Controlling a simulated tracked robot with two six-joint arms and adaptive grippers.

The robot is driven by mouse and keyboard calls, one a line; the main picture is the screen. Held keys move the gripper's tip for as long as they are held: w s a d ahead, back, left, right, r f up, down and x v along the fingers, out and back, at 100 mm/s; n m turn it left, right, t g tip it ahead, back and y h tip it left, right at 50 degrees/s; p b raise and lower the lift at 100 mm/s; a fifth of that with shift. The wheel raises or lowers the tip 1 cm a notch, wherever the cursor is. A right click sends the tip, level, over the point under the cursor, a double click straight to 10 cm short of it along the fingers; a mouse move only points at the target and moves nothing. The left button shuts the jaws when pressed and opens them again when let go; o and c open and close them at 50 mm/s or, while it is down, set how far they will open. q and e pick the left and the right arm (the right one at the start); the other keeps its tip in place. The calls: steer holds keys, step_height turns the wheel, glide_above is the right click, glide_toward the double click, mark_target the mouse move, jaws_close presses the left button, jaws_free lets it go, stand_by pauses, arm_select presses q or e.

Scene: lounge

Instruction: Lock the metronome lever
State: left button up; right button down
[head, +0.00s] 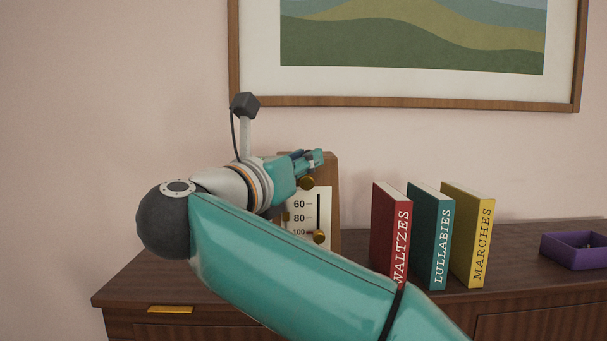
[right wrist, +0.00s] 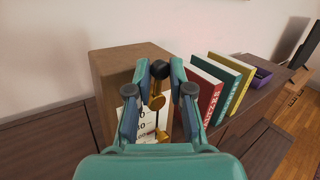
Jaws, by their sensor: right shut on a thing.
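The metronome is a wooden box (head: 325,171) with a white scale plate (head: 297,214) marked 60, 80 and 100 beside a dark upright slot. It also shows in the right wrist view (right wrist: 113,75). My right gripper (head: 314,158) is at the upper front of the box. In the right wrist view, its fingertips (right wrist: 159,70) are shut on the lever's dark round knob (right wrist: 160,69). A brass part (right wrist: 157,102) shows just below the knob, and a brass knob (head: 319,237) sits lower, by the 100 mark. My arm hides the box's left and lower parts. My left gripper is not in view.
A red book (head: 390,228), a teal book (head: 430,237) and a yellow book (head: 468,235) stand upright right of the metronome. A purple tray (head: 577,256) lies farther right on the wooden cabinet (head: 520,287). A framed picture (head: 405,101) hangs above.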

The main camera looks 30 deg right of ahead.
steer(key=shift+w+a+f+n+t+h+b, duration=0.2)
steer(key=shift+n+t+b, duration=0.35)
steer(key=shift+n+b, duration=0.5)
steer(key=shift+w+a+f+n+t+h+b, duration=0.1)
steer(key=shift+a+n+t+h+b, duration=0.3)
steer(key=shift+n+b, duration=0.6)
steer(key=shift+w+a+f+n+t+h+b, duration=0.15)
steer(key=shift+n+t+b, duration=0.5)
steer(key=shift+n+b, duration=0.35)
steer(key=shift+r, duration=0.1)
steer(key=c, duration=1)
jaws_free()
steer(key=shift+w, duration=0.15)
steer(key=shift+c, duration=0.2)
steer(key=shift+a, duration=0.1)
